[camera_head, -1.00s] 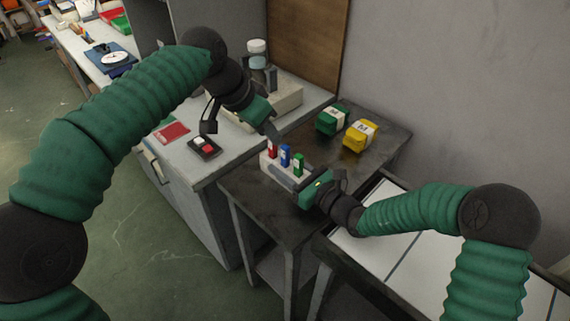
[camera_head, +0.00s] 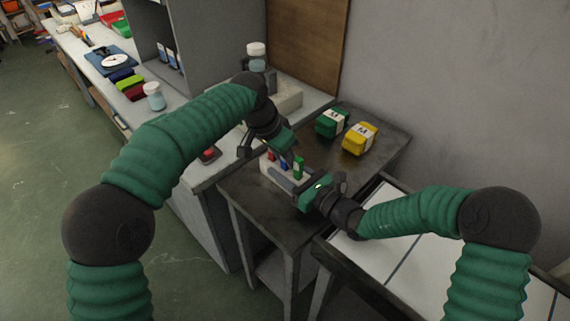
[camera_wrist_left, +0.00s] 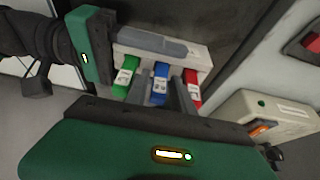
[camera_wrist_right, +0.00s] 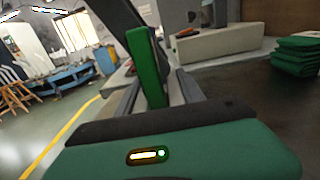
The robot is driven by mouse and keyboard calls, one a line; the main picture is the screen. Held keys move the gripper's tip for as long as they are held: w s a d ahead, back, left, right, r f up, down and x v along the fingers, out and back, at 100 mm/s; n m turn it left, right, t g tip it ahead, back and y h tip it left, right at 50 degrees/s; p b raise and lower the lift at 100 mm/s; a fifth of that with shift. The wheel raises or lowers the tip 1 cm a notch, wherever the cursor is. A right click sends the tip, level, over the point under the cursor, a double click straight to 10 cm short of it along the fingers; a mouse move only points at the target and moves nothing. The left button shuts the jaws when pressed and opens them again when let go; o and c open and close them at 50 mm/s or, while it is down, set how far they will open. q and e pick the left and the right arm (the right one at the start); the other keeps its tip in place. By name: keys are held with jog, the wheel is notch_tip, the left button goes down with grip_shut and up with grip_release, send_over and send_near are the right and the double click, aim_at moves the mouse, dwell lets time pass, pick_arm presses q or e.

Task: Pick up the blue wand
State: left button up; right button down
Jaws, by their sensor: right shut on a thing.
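The blue wand (camera_head: 284,163) stands in a white rack (camera_head: 267,171) between a red wand (camera_head: 271,155) and a green wand (camera_head: 298,167). My left gripper (camera_head: 279,156) is over the rack. In the left wrist view its fingers (camera_wrist_left: 167,96) are open and lie to either side of the blue wand (camera_wrist_left: 160,84); contact cannot be told. The red wand (camera_wrist_left: 192,88) and green wand (camera_wrist_left: 125,76) are outside them. My right gripper (camera_head: 288,184) is shut on the rack, with one finger along its near side. The right wrist view shows the green wand (camera_wrist_right: 148,66) close up.
A green pack (camera_head: 331,123) and a yellow pack (camera_head: 359,138) lie behind the rack on the dark table (camera_head: 392,150). A grey bench (camera_head: 215,176) with a pale device (camera_head: 288,100) adjoins on the left. A white-topped table (camera_head: 400,262) stands at front right.

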pick_arm(q)
jog(key=shift+w+d+f, duration=0.1)
jog(key=shift+f, duration=0.2)
grip_shut()
jog(key=shift+r, duration=0.1)
notch_tip(320, 180, up, 10)
dwell(0.3)
pick_arm(e)
jog(key=c, duration=0.6)
grip_release()
jog(key=shift+c, duration=0.2)
